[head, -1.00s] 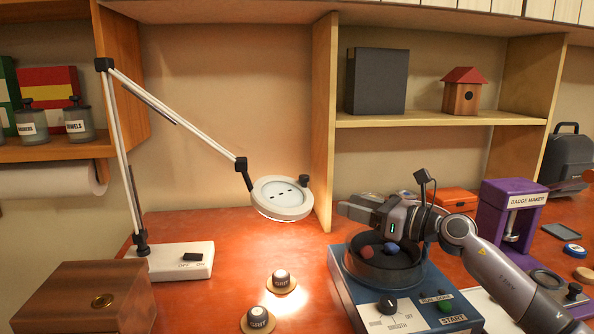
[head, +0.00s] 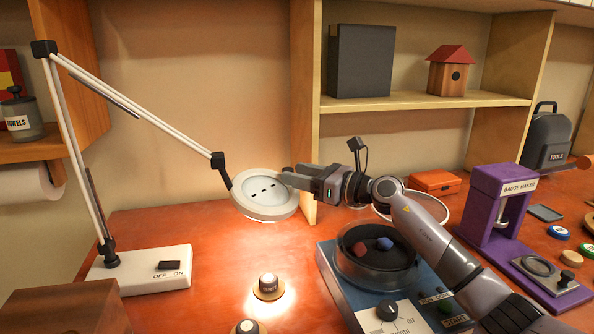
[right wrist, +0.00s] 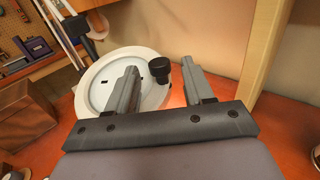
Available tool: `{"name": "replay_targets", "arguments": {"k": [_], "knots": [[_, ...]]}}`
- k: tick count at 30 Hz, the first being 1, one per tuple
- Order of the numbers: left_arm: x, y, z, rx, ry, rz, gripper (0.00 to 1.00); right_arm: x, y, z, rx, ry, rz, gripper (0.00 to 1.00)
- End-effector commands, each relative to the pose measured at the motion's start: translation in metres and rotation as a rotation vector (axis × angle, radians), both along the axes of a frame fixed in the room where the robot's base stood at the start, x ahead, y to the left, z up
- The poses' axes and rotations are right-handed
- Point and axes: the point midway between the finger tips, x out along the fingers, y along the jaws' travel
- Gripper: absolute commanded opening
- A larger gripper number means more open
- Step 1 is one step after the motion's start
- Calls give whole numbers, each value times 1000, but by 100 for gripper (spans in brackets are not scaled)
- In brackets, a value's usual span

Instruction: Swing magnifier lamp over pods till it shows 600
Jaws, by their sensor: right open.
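The magnifier lamp (head: 262,207) has a round white head on a jointed arm; its lens shows dashes, no number. The head also shows in the right wrist view (right wrist: 96,103). My right gripper (head: 289,179) is at the head's right rim, open. In the right wrist view its fingers are on either side of the head's black knob (right wrist: 159,70), with gaps; the gripper hides this knob in the head view. One pod (head: 268,283) stands on a wooden disc in the lamp's light; its label is too small to read. Another pod (head: 246,327) is cut by the bottom edge.
The lamp's white base (head: 140,272) with an OFF/ON switch stands at left. A blue machine (head: 345,297) with a clear bowl of red and blue pieces is under my right arm. A wooden box (head: 65,310) is front left. A shelf upright (head: 303,110) rises behind the lamp head.

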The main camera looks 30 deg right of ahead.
Motion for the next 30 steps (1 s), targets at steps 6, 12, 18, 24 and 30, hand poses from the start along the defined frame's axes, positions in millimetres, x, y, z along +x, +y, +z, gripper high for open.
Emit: {"name": "replay_targets", "arguments": {"k": [6,12,18,24,30], "knots": [[0,0,2,0,0,0,0,7,5,0,0,0,1,52],[0,0,2,0,0,0,0,7,5,0,-1,0,1,52],[0,0,2,1,0,-1,0,7,5,0,-1,1,1,0],[1,0,2,0,-2,-1,0,8,5,0,-1,1,1,0],[1,0,1,0,-3,-1,0,11,7,-2,2,2,0,0]]}}
